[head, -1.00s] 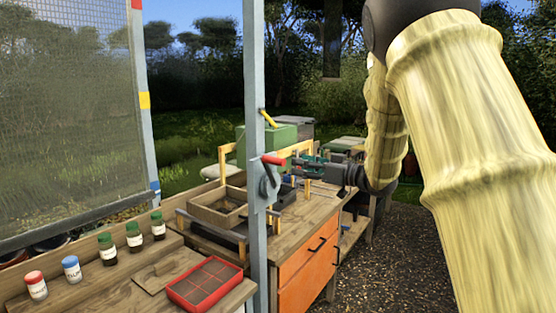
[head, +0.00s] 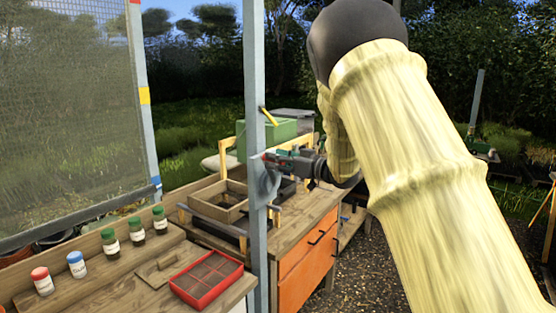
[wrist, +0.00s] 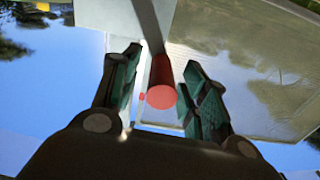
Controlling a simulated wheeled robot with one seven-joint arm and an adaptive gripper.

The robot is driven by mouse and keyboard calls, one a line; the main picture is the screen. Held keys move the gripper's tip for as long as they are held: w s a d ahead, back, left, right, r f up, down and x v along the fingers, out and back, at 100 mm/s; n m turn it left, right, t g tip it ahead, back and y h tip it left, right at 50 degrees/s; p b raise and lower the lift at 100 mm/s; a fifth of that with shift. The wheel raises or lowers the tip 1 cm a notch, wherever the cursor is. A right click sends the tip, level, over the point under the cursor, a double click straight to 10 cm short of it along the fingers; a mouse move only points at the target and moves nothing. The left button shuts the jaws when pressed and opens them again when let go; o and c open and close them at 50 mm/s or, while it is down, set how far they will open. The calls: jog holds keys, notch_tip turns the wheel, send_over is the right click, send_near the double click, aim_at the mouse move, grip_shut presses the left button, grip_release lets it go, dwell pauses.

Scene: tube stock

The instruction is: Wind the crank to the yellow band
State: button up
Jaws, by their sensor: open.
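The grey crank (head: 266,183) is on the blue-grey post (head: 256,110), with its red handle mostly hidden by my gripper (head: 272,157). In the wrist view the red handle (wrist: 161,85) lies between my gripper's two open green-padded fingers (wrist: 160,75), its round end facing me. I see gaps on both sides, so the fingers are around it, not closed. The mesh screen (head: 70,110) hangs at the left. Its frame post carries a yellow band (head: 144,95), a red band (head: 134,2) above and a blue band (head: 156,181) below. The screen's bottom bar sits near the blue band.
A wooden bench (head: 130,283) holds several capped jars and a red sectioned tray (head: 206,279). Behind the post stand a wooden box (head: 217,201) and an orange-drawered cabinet (head: 307,270). Gravel ground at the right is open.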

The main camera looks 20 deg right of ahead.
grip_shut()
jog(key=shift+f, duration=0.1)
jog(key=shift+a, duration=0.15)
jog(key=shift+s+f+n+b, duration=0.15)
jog(key=shift+f+n+b, duration=0.15)
jog(key=shift+b, duration=0.2)
